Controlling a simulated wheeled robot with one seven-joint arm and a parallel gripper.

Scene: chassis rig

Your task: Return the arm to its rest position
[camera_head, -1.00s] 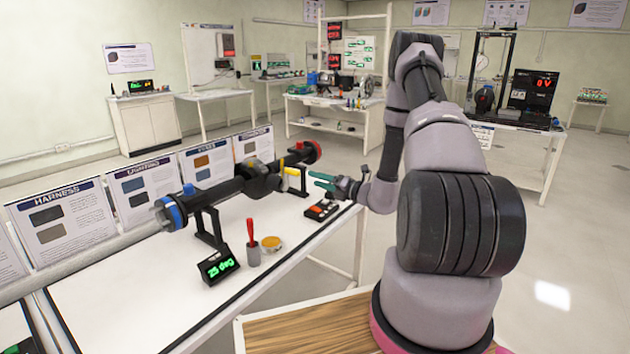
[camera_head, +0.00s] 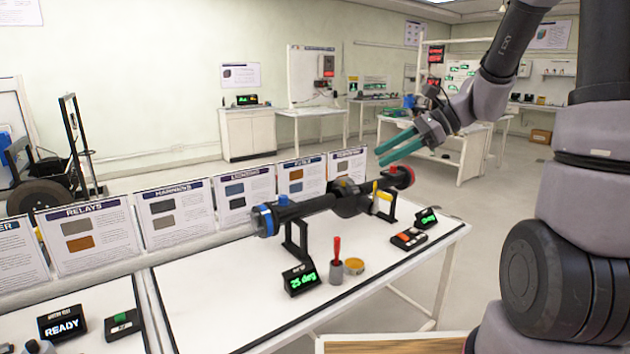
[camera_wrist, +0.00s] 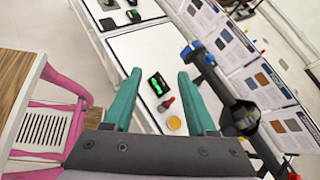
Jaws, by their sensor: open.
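My gripper (camera_head: 398,145) has teal fingers and is raised in the air above the far side of the white bench (camera_head: 215,290). Its fingers are apart with nothing between them, and they also show in the wrist view (camera_wrist: 156,92). A black axle (camera_head: 315,205) with a blue end and a red end rests on stands on the bench, below and apart from the fingers. My arm comes in from the right of the head view, bent, with its forearm reaching left.
A green-lit display (camera_head: 300,279), a red-handled tool in a grey cup (camera_head: 336,268) and a yellow tin (camera_head: 354,266) stand on the bench. Info panels (camera_head: 175,215) line its back edge. A hand truck (camera_head: 75,160) stands at left.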

